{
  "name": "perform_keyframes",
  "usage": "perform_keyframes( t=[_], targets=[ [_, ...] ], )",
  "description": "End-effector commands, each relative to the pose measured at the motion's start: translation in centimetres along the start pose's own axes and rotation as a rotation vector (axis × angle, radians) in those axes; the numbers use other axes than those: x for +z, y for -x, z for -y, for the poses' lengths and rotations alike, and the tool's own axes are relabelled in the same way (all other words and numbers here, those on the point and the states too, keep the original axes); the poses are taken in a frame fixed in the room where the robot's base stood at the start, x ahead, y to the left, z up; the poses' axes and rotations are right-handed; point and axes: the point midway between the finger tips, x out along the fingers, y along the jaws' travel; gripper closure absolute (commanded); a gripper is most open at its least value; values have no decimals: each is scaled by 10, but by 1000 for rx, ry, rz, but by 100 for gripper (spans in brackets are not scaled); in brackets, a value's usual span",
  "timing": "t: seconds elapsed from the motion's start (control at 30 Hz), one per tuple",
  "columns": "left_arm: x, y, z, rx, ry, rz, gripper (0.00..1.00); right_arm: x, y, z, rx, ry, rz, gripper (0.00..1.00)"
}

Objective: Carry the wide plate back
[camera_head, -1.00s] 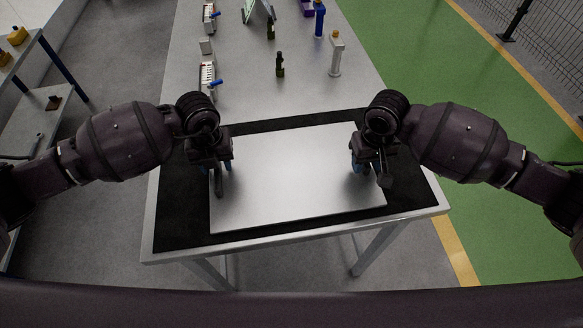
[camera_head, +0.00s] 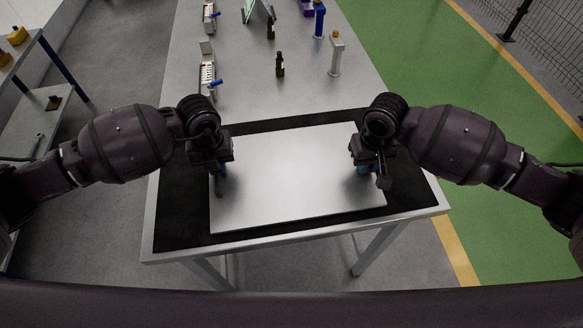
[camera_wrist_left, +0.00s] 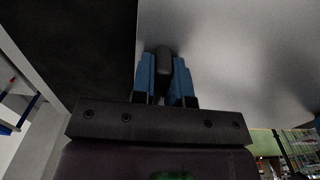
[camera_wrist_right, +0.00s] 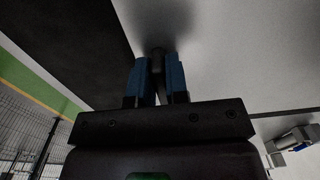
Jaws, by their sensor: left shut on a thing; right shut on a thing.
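The wide plate (camera_head: 290,180) is a flat silver-grey sheet over the black mat (camera_head: 172,215) at the near end of the table. My left gripper (camera_head: 217,185) is at the plate's left side, shut on a dark handle (camera_wrist_left: 163,62), with its blue fingers on either side of it. My right gripper (camera_head: 365,170) is at the plate's right side, shut on another dark handle (camera_wrist_right: 156,58). The plate looks level. Whether it touches the mat or hovers just above it, I cannot tell.
Farther up the table (camera_head: 240,95) stand a dark green bottle-like item (camera_head: 280,64), a grey post with an orange top (camera_head: 336,54) and a blue post (camera_head: 319,20). White blocks with blue levers (camera_head: 208,76) line the left edge. A shelf (camera_head: 35,115) stands left.

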Motion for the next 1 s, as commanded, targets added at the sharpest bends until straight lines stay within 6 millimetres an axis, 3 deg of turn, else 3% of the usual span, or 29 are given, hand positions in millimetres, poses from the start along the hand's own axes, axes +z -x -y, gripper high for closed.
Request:
perform_keyframes(
  t=[0.47, 1.0],
  targets=[
    [1, 6, 0, -1, 0, 3, 100, -1, 7, 0, 0, 0, -4, 100],
    [1, 42, 0, -2, 0, 5, 100, -1, 42, 0, 0, 0, -5, 100]
  ],
)
